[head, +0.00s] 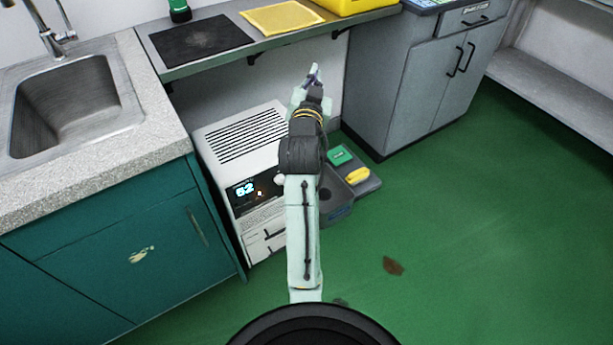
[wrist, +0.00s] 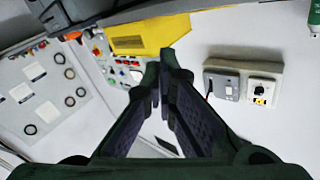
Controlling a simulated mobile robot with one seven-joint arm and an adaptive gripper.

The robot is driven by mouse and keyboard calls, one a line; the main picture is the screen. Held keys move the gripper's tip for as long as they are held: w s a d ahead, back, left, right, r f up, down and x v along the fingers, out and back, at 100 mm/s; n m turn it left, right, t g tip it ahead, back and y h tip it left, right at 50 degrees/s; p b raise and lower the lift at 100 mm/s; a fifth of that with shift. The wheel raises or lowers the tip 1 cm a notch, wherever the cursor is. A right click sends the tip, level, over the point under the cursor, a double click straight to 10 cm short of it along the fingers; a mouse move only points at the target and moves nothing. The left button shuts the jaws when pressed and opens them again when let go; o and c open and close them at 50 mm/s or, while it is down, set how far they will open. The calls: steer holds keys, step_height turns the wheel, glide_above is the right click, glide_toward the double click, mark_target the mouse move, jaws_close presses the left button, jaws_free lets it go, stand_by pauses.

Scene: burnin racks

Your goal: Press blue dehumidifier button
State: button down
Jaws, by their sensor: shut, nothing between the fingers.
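The dehumidifier (head: 235,140) is a white box with a slotted top, standing on the floor under the shelf, left of my arm. Its dark front panel (head: 258,196) has a lit cyan display reading about 62 and a small orange light. I cannot make out a blue button; my arm hides the right part of the front. My gripper (head: 314,72) is shut and empty, raised beyond the dehumidifier near the shelf's front edge. In the wrist view its fingers (wrist: 160,72) are together, pointing at a white wall, with no dehumidifier in sight.
A sink counter (head: 150,120) stands left and a grey cabinet (head: 400,85) right. The shelf (head: 285,42) overhangs the dehumidifier. A grey tray (head: 372,184) holds green and yellow items. Green floor is open at right. Wall sockets (wrist: 240,85) and a yellow object (wrist: 150,36) show in the wrist view.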

steer(key=d+f+m+g+h, duration=0.1)
steer(key=d+f+m+h, duration=0.3)
steer(key=f, duration=0.6)
steer(key=d+f+m+g+h, duration=0.1)
steer(key=d+f+m+g, duration=0.15)
steer(key=d+f, duration=0.5)
steer(key=s+a+f+m+y, duration=0.1)
steer(key=s+a+f, duration=0.1)
steer(key=f, duration=0.6)
steer(key=s+a+f+y, duration=0.1)
steer(key=s+f, duration=0.1)
steer(key=f, duration=0.6)
steer(key=s+a+f+m+y, duration=0.1)
steer(key=s+a+f, duration=0.1)
steer(key=f, duration=0.7)
steer(key=shift+a+m+y, duration=0.35)
steer(key=shift+y, duration=0.05)
steer(key=w+a, duration=0.5)
steer(key=w, duration=0.2)
